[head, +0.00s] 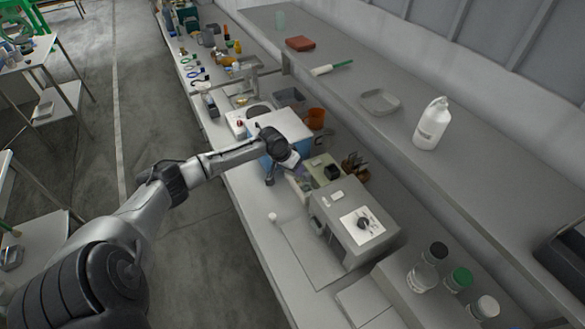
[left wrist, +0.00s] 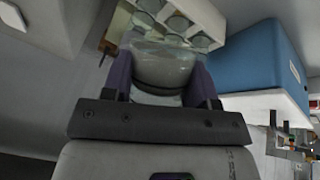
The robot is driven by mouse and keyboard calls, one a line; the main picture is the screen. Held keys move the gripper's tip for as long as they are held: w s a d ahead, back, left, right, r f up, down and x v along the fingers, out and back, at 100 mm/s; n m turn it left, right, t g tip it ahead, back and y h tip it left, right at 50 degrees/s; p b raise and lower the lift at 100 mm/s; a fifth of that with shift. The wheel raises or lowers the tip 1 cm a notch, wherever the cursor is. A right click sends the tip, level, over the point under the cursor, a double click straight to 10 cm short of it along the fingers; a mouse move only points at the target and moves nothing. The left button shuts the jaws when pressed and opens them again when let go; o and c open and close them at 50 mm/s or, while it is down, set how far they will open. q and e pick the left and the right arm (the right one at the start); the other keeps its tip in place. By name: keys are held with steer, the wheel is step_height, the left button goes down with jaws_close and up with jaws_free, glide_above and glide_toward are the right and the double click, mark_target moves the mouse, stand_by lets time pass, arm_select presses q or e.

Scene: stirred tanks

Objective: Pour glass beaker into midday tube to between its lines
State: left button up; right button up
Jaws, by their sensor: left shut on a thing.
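My left gripper (left wrist: 162,82) is shut on the clear glass beaker (left wrist: 163,62), one dark finger on each side of it. In the head view my left gripper (head: 287,171) is small, over the bench between a blue-sided box and a grey instrument. The beaker is too small to make out there. Just beyond the beaker in the left wrist view is a white rack (left wrist: 194,14) with several round openings. I cannot tell which is the midday tube, and its lines are not readable. I cannot make out the liquid level. My right gripper is out of view.
The blue-sided box (left wrist: 262,62) stands close to the right of the gripper in the wrist view. The grey instrument (head: 352,222) is at the front. A raised shelf (head: 455,190) with a white bottle (head: 431,124) runs behind. An orange pot (head: 315,118) stands past the box.

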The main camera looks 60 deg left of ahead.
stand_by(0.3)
arm_select(q)
steer(key=shift+g+h+b, duration=0.3)
steer(key=shift+g+b, duration=0.2)
steer(key=shift+b, duration=0.2)
steer(key=shift+g+b, duration=0.4)
steer(key=shift+b, duration=0.2)
stand_by(0.7)
steer(key=shift+g+h+p, duration=0.3)
steer(key=shift+p, duration=0.1)
steer(key=shift+w+g+h+p, duration=0.15)
steer(key=shift+g+h+p, duration=0.15)
steer(key=shift+g+p, duration=0.1)
stand_by(0.3)
steer(key=shift+w+n+g, duration=0.1)
steer(key=shift+n+g, duration=0.2)
steer(key=shift+g, duration=0.1)
steer(key=shift+a+f+g+h, duration=0.15)
steer(key=shift+g+h, duration=0.15)
steer(key=shift+h, duration=0.1)
steer(key=shift+w+g+b, duration=0.1)
steer(key=shift+g+b, duration=0.2)
steer(key=shift+b, duration=0.05)
